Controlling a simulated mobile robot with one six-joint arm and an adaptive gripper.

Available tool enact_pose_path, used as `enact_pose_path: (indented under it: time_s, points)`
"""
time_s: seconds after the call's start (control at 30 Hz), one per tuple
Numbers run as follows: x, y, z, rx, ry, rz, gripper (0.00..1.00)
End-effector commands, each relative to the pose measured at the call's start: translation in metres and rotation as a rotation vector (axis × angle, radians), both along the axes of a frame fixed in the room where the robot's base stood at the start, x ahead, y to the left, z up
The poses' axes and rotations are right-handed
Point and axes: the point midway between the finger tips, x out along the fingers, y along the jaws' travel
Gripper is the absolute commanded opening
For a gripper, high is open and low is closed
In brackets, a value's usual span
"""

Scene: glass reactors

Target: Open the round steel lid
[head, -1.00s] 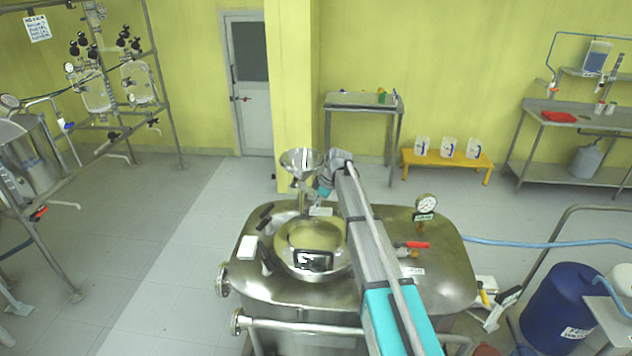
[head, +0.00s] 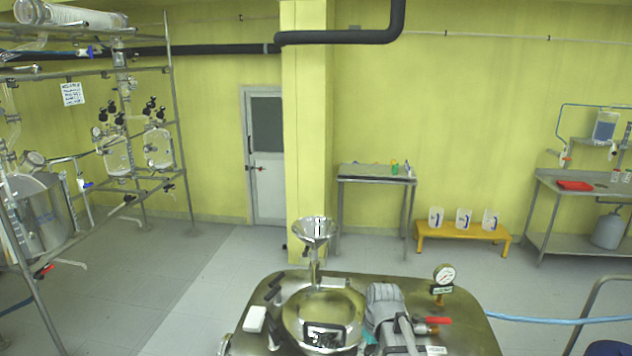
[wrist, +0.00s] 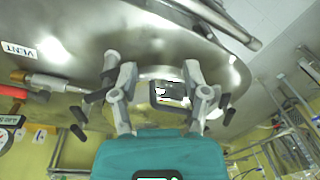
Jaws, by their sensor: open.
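The round steel lid (head: 292,318) is on top of the steel reactor vessel and looks closed. Its dark rectangular handle (head: 324,336) is at its near side. In the wrist view the handle (wrist: 167,94) appears between the two fingers of my gripper (wrist: 151,68), over the shiny lid. The gripper is open and empty, and the fingers look apart from the handle. How far the fingers are from the handle in depth I cannot tell. In the head view my arm covers most of the gripper, just right of the lid.
A steel funnel (head: 314,230) stands behind the lid. A pressure gauge (head: 444,275) and a red-handled valve (head: 437,321) are to the right on the vessel top. Floor left of the vessel is clear.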

Motion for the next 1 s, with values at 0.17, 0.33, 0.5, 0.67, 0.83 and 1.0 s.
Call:
enact_pose_path:
  time_s: [0.17, 0.33, 0.5, 0.67, 0.83, 1.0]
  points:
    - [-0.063, -0.019, -0.014, -0.063, 0.015, -0.222, 0.6]
    - [-0.086, -0.027, -0.018, -0.095, 0.017, -0.336, 0.6]
    - [-0.089, -0.029, -0.018, -0.103, 0.018, -0.365, 0.6]
    - [-0.089, -0.029, -0.018, -0.102, 0.019, -0.363, 0.6]
    - [-0.088, -0.028, -0.018, -0.102, 0.018, -0.362, 0.3]
    - [-0.088, -0.028, -0.019, -0.105, 0.014, -0.352, 0.0]
